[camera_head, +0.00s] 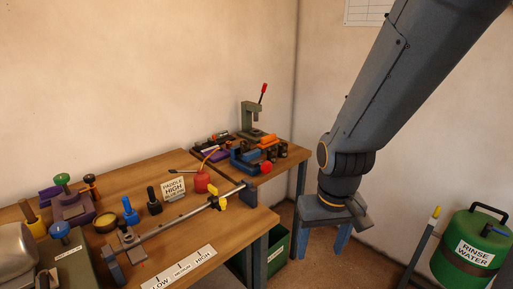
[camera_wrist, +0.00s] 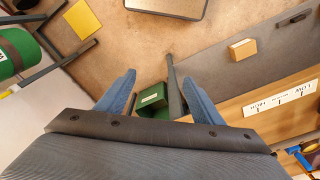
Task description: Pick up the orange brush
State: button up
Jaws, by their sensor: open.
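A small orange piece (camera_head: 268,139) lies among tools on the far table in the head view. It may be the orange brush, but it is too small to tell. Other orange-brown bits (camera_head: 221,136) lie to its left beside dark parts. My gripper (camera_head: 319,256) hangs to the right of the tables, fingers pointing down, apart from the tools. In the wrist view its two blue-grey fingers (camera_wrist: 159,77) are spread with nothing held between them. No brush can be made out in the wrist view.
The near table (camera_head: 150,265) holds a long bar with a yellow clamp, a red oil can (camera_head: 202,181), and several handled tools. A green press (camera_head: 251,120) stands on the far table. A green bin (camera_head: 280,250) is below, and a green rinse-water drum (camera_head: 470,262) stands right.

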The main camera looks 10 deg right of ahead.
aim_at(271, 140)
jog(key=z, duration=0.3)
jog(key=i, duration=0.95)
jog(key=u, duration=0.4)
